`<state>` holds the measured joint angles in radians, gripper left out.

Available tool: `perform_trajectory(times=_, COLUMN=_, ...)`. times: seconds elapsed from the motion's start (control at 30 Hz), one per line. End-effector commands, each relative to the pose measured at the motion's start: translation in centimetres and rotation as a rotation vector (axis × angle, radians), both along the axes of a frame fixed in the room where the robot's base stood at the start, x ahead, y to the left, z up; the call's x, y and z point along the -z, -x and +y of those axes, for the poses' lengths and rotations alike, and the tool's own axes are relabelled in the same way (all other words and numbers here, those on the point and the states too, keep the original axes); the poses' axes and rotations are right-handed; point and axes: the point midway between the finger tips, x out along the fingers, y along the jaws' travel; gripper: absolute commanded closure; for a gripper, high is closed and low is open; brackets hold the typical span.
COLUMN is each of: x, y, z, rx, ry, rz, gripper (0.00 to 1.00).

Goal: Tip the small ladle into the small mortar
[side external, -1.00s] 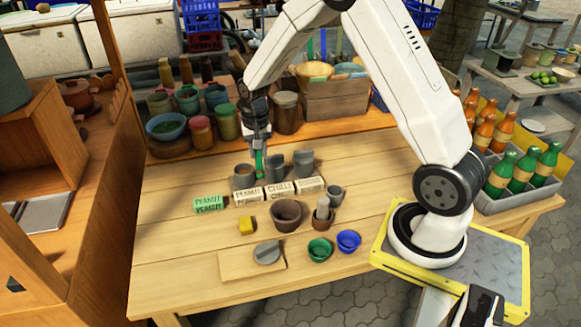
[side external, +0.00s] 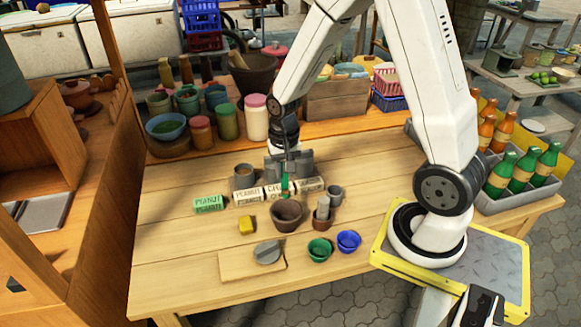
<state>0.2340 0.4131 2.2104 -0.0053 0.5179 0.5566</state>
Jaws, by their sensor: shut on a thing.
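My gripper (side external: 286,172) is shut on a green-handled tool, taken as the small ladle (side external: 285,187), which hangs downward. Its scoop end is too small to make out, and I cannot tell what is in it. It is above and just behind a brown clay mortar (side external: 287,216), in front of the labelled blocks. A smaller brown pot with a grey pestle-like piece (side external: 322,214) stands to the mortar's right. The inside of the mortar looks dark.
Labelled blocks (side external: 248,194) and grey cups (side external: 243,172) stand behind the mortar. The table's left front is clear.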

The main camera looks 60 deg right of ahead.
Motion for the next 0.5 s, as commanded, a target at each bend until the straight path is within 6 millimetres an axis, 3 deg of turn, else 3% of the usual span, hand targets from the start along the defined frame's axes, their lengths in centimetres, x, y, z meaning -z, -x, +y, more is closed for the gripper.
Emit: perform_trajectory(times=0.5, x=0.69, y=-0.21, z=0.75, rx=-0.004, ry=0.095, rz=0.029, gripper=1.00)
